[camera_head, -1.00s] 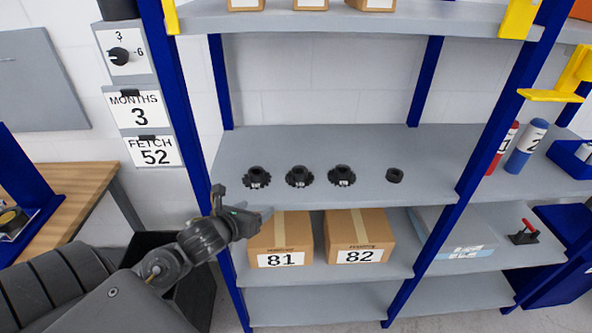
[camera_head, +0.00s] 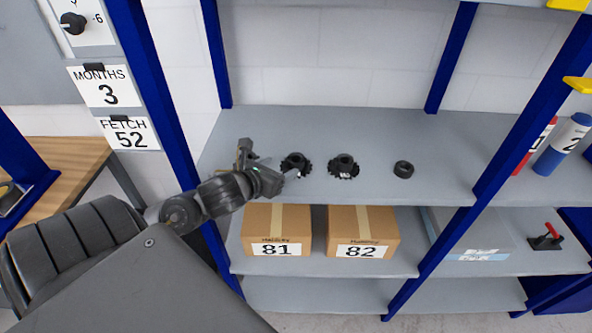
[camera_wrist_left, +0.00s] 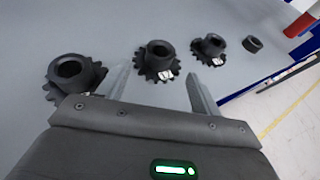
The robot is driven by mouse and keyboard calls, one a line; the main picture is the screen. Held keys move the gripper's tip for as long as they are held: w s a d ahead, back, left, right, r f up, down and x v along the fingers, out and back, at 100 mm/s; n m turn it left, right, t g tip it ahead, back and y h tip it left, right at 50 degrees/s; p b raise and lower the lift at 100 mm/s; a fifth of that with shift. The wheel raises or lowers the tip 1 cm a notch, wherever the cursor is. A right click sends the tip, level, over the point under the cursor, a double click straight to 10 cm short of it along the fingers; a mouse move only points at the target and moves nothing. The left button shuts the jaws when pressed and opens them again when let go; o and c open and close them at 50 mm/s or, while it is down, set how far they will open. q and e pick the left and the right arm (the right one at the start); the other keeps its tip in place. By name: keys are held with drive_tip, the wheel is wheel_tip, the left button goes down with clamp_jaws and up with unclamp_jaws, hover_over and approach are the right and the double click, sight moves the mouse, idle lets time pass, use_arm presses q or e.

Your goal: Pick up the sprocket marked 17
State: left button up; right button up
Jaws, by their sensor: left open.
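Three black toothed sprockets with small white labels stand on the grey middle shelf (camera_head: 440,165). In the left wrist view they are the left sprocket (camera_wrist_left: 72,78), the middle sprocket (camera_wrist_left: 157,62) and the right sprocket (camera_wrist_left: 209,50). The label numbers are too small to read. The head view shows the middle (camera_head: 295,166) and right (camera_head: 344,167) ones; my gripper hides the left one. My left gripper (camera_head: 268,163) is open and empty at the shelf's front. In the left wrist view its fingers (camera_wrist_left: 159,75) point toward the middle sprocket, which appears between their tips. My right gripper is out of view.
A plain black ring (camera_head: 403,169) lies right of the sprockets. Boxes 81 (camera_head: 277,230) and 82 (camera_head: 362,232) stand on the shelf below. A blue post (camera_head: 165,110) rises left of the shelf. The shelf right of the ring is clear up to another post.

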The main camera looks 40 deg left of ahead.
sight(299, 157)
use_arm(q)
drive_tip(key=x, duration=0.1)
drive_tip(key=b+x, duration=0.2)
drive_tip(key=shift+d+f, duration=0.15)
drive_tip(key=shift+d, duration=0.1)
drive_tip(key=shift+w+b, duration=0.2)
drive_tip(key=shift+b, duration=0.3)
drive_tip(key=shift+w+a+b, duration=0.15)
drive_tip(key=shift+a+b, duration=0.1)
drive_tip(key=shift+b, duration=0.1)
drive_tip(key=shift+w+a, duration=0.1)
drive_tip(key=shift+a, duration=0.05)
drive_tip(key=shift+w+f, duration=0.1)
drive_tip(key=shift+w, duration=0.15)
drive_tip(key=p+x, duration=0.1)
drive_tip(key=x, duration=0.3)
drive_tip(key=shift+w+f+p, duration=0.1)
drive_tip(key=shift+w+p, duration=0.25)
drive_tip(key=shift+w, duration=0.05)
drive_tip(key=c, duration=1.3)
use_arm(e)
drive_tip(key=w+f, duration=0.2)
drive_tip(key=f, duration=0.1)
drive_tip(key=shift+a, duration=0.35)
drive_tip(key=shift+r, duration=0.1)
